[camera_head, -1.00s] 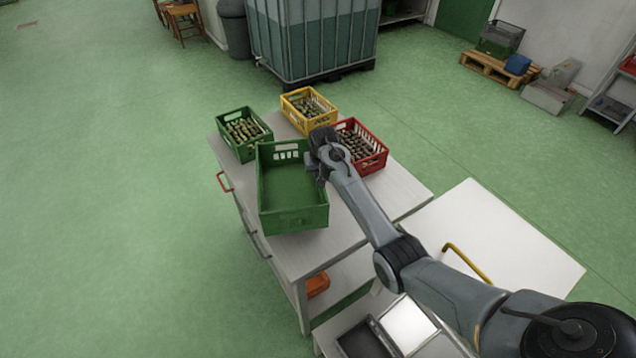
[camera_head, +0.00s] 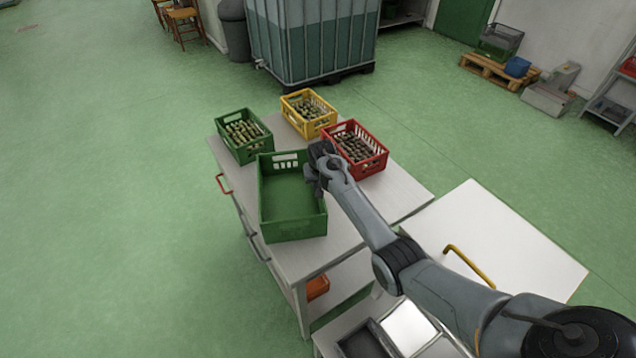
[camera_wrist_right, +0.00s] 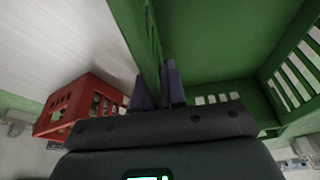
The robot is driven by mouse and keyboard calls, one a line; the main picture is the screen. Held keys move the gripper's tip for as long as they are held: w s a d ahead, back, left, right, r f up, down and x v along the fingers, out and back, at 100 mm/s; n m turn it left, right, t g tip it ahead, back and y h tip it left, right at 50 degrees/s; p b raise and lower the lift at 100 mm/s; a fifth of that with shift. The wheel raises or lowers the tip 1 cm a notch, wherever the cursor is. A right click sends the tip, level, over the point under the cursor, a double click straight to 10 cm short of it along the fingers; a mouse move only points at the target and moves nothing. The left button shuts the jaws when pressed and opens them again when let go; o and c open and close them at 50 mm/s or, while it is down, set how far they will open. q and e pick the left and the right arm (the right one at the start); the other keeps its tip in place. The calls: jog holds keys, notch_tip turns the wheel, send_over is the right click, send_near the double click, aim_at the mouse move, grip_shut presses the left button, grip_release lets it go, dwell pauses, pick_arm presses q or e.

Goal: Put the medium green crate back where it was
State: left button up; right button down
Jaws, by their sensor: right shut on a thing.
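An empty green crate (camera_head: 292,226), the largest crate on the table, is at the table's front left with its open side up. My right gripper (camera_head: 317,178) is shut on the crate's right wall. In the right wrist view, the gripper's fingers (camera_wrist_right: 157,88) straddle the green wall, one on each side. The crate is over or on the pale table (camera_head: 350,225); I cannot tell whether its bottom touches the top. My left gripper is not in view.
A smaller green crate (camera_head: 245,146), a yellow crate (camera_head: 322,120) and a red crate (camera_head: 372,166), all filled, stand behind on the table. The red one is close to my right gripper. The table's right front part is bare. An orange item (camera_head: 317,287) lies on the lower shelf.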

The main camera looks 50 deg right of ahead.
jog(key=c, duration=1.2)
grip_release()
jog(key=p+v, duration=0.2)
jog(key=v, duration=1)
jog(key=shift+r, duration=0.1)
